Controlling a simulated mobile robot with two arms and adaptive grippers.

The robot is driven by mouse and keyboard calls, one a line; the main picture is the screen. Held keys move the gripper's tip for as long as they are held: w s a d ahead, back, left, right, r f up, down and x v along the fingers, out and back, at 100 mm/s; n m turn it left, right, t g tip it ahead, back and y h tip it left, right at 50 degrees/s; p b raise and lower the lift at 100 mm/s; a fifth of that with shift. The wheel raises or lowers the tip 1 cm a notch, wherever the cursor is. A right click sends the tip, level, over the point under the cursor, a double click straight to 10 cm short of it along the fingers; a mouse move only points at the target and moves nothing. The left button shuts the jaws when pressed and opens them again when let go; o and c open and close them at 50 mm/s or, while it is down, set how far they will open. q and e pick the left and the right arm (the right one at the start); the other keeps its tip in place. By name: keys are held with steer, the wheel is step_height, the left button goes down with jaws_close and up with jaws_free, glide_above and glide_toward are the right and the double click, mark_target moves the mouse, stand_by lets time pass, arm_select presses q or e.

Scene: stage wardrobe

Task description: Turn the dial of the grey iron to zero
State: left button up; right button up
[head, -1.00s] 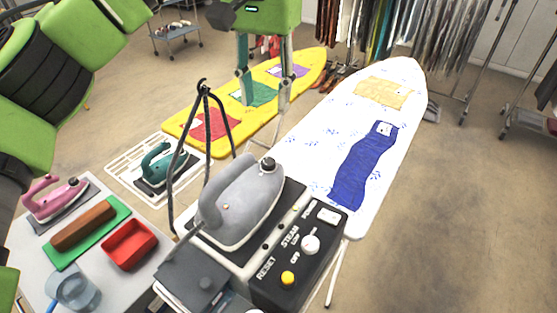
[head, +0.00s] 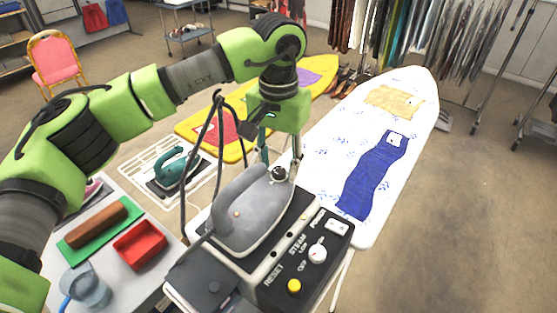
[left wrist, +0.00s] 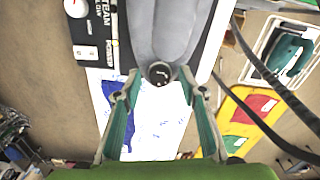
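The grey iron (head: 250,208) rests on the black top of a steam station (head: 272,290). Its dial (head: 279,173) is a dark round knob with a pale mark, at the iron's far end. It also shows in the left wrist view (left wrist: 159,73). My left gripper (head: 279,164) points down over the dial. Its two green-grey fingers are open, one on each side of the dial in the left wrist view, with gaps to it. Whether the tips are level with the dial, I cannot tell. My right gripper is not in view.
A dark hose (head: 187,185) rises left of the iron. The station panel has a white knob (head: 318,254) and a yellow button (head: 294,286). A teal iron (head: 180,167) stands on a white rack. White and yellow ironing boards lie beyond.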

arm_select(q)
steer(key=shift+f, duration=0.15)
jaws_close()
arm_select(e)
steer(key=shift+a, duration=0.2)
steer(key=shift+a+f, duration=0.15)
